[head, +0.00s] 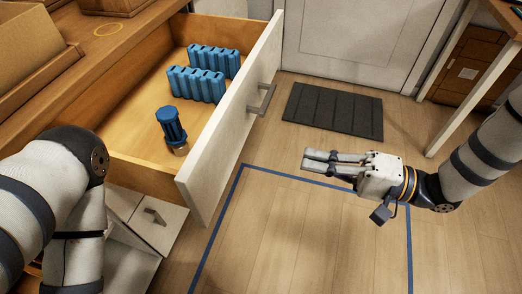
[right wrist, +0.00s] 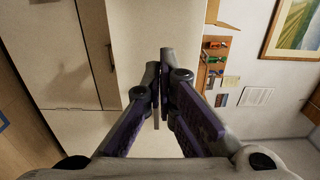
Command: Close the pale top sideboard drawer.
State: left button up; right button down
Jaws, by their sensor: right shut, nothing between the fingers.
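The pale top drawer (head: 238,108) is pulled far out of the wooden sideboard (head: 90,72) in the head view. Its front has a grey handle (head: 262,98). Inside lie two blue ribbed blocks (head: 196,84) and a dark blue cylindrical item (head: 172,128). My right gripper (head: 308,162) is shut and empty, to the right of the drawer front and apart from it, above the floor. In the right wrist view its fingers (right wrist: 160,95) are together with nothing between them. My left arm enters at the lower left; its gripper is not visible.
A lower pale drawer with a handle (head: 155,216) sits below the open one. A dark mat (head: 334,110) lies before a pale door (head: 352,38). A wooden table (head: 490,75) stands at the right. The floor around my right gripper is clear, with blue tape lines (head: 300,180).

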aim_at(229, 142)
pick_arm(q)
jog(key=shift+w+r+p, duration=0.25)
jog(key=shift+r+p, duration=0.05)
pick_arm(e)
jog(key=x, duration=1.3)
jog(key=shift+w+a, duration=0.1)
jog(key=shift+a, duration=0.2)
jog(key=shift+w, duration=0.1)
